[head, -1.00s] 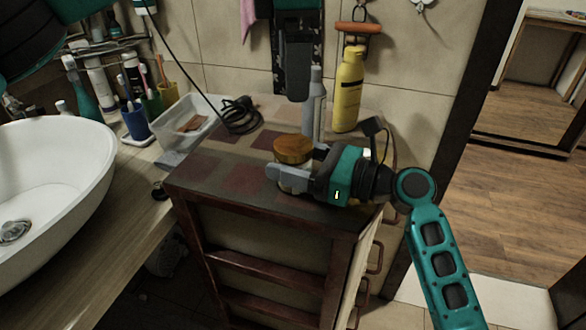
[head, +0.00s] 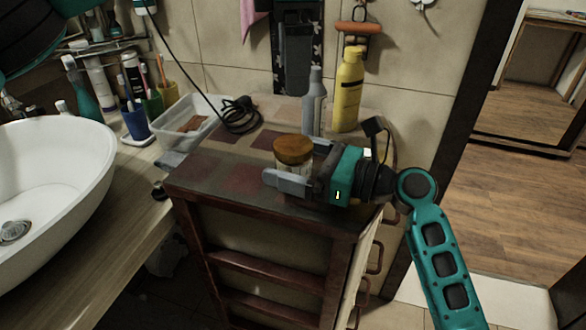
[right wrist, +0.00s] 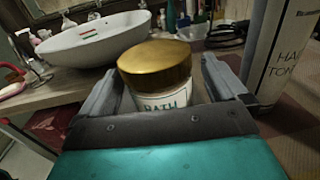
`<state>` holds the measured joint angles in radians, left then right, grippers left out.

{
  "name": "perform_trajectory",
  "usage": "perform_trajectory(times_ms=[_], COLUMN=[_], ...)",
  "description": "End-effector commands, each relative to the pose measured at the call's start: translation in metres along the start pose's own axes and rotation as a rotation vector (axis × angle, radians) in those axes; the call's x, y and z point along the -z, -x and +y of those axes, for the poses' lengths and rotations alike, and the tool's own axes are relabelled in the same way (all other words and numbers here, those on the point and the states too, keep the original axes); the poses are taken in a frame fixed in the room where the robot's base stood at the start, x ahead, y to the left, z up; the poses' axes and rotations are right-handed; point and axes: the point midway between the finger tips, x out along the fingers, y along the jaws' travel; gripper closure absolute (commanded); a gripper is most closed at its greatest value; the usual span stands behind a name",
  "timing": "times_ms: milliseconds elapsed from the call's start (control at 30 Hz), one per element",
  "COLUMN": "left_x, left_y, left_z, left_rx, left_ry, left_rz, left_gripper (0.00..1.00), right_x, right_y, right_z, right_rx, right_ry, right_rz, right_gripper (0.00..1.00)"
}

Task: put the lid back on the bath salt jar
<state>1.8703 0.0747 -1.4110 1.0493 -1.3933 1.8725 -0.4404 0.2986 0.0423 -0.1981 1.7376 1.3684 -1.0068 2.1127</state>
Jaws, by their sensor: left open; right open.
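The bath salt jar (head: 290,168) stands on the checkered top of the wooden cabinet. Its round gold-brown lid (head: 293,150) sits on the jar's mouth. In the right wrist view the lid (right wrist: 155,64) covers the top of the jar (right wrist: 163,101), whose label reads "BATH". My right gripper (head: 294,165) is open, with one finger on each side of the jar below the lid. The right wrist view shows gaps between the fingers and the jar.
A grey bottle (head: 313,103) and a yellow bottle (head: 348,90) stand behind the jar. A coiled black cord (head: 240,115) and a clear plastic box (head: 184,122) lie to the left. A white basin (head: 60,165) is at the far left. The cabinet's front left top is clear.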

Motion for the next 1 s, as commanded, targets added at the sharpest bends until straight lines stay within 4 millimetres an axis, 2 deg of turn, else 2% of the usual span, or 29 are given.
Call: perform_trajectory(times_ms=[167,400,600,800,1000], left_x=[0.000,0.000,0.000,0.000,0.000], left_y=[0.001,0.002,0.002,0.002,0.002], left_z=[0.000,0.000,0.000,0.000,0.000], left_rx=[0.000,0.000,0.000,0.000,0.000], left_ry=[0.000,0.000,0.000,0.000,0.000], left_rz=[0.000,0.000,0.000,0.000,0.000], left_gripper=[0.06,0.06,0.06,0.06,0.06], right_x=[0.001,0.001,0.001,0.001,0.000], right_y=[0.022,0.076,0.111,0.127,0.128], right_z=[-0.001,0.000,0.000,0.000,0.000], right_rx=[0.003,0.003,0.001,0.000,0.000], right_ry=[0.000,0.001,0.001,-0.001,0.000], right_rz=[0.003,0.006,0.005,0.002,0.000], right_gripper=[0.01,0.01,0.01,0.01,0.01])
